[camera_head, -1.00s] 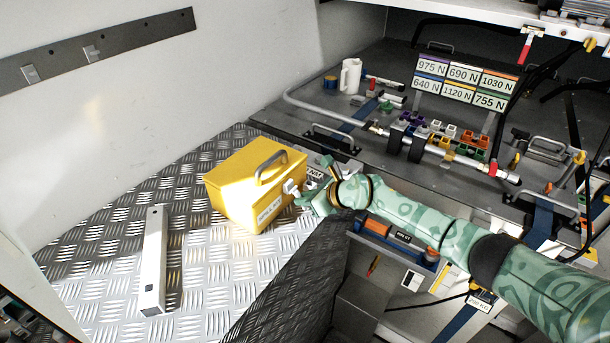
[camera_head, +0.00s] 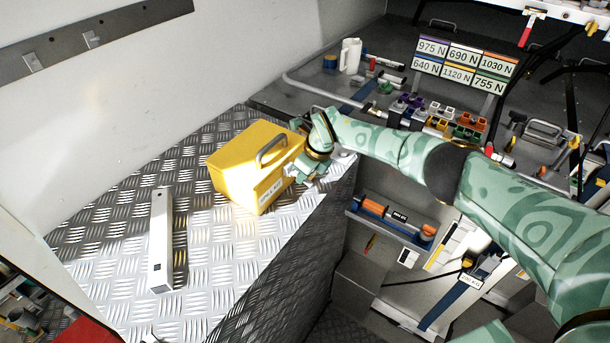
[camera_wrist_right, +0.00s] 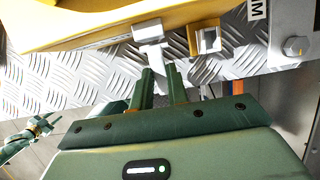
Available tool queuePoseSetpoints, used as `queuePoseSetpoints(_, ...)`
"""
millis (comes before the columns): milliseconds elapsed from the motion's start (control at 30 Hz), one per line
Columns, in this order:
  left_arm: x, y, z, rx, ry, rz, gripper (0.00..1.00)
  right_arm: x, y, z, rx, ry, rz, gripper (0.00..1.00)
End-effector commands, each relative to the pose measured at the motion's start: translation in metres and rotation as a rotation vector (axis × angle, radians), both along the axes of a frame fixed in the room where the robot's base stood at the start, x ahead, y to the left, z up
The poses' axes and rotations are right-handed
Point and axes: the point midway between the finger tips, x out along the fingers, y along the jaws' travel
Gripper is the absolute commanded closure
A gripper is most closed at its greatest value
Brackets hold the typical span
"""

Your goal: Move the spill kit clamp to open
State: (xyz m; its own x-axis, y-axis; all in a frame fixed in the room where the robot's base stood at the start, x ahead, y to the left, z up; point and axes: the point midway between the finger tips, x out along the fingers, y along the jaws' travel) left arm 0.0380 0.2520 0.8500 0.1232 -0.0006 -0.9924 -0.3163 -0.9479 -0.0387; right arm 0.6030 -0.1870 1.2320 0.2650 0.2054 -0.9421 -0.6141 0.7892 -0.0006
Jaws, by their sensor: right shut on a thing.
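The spill kit is a yellow box (camera_head: 235,165) with a handle on its lid, standing on the tread-plate surface in the head view. Its yellow side also shows at the top of the wrist view (camera_wrist_right: 85,22). The clamp (camera_wrist_right: 149,32) is a pale metal piece on the box's edge with a tab pointing towards my fingers. My right gripper (camera_head: 308,175) is at the box's right end and hides the clamp in the head view. In the wrist view my right gripper (camera_wrist_right: 161,78) is shut on the clamp's tab. A green gripper, apparently my left (camera_wrist_right: 38,128), shows small at the left edge.
A long pale bar (camera_head: 160,240) lies on the tread plate left of the box.

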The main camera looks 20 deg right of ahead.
Motion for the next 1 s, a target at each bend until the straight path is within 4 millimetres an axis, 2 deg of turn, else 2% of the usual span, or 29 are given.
queuePoseSetpoints(433,0.0,0.0,0.0,0.0,0.0,0.0,0.64,0.001,0.0,0.001,-0.006,0.006,0.001,1.0)
queuePoseSetpoints(467,0.0,0.0,0.0,0.0,0.0,0.0,0.64,0.001,0.0,0.001,-0.006,0.006,0.001,0.76)
queuePoseSetpoints(500,0.0,0.0,0.0,0.0,0.0,0.0,0.64,0.001,0.0,0.001,-0.006,0.006,0.001,0.64)
queuePoseSetpoints(533,0.0,0.0,0.0,0.0,0.0,0.0,0.64,0.0,0.0,0.001,-0.006,0.006,0.001,0.62)
queuePoseSetpoints(833,0.0,0.0,0.0,0.0,0.0,0.0,0.64,0.0,0.0,0.002,-0.005,0.006,0.001,0.62)
queuePoseSetpoints(1000,0.0,0.0,0.002,0.0,0.0,0.0,0.64,-0.004,-0.004,0.02,-0.005,0.004,0.002,0.62)
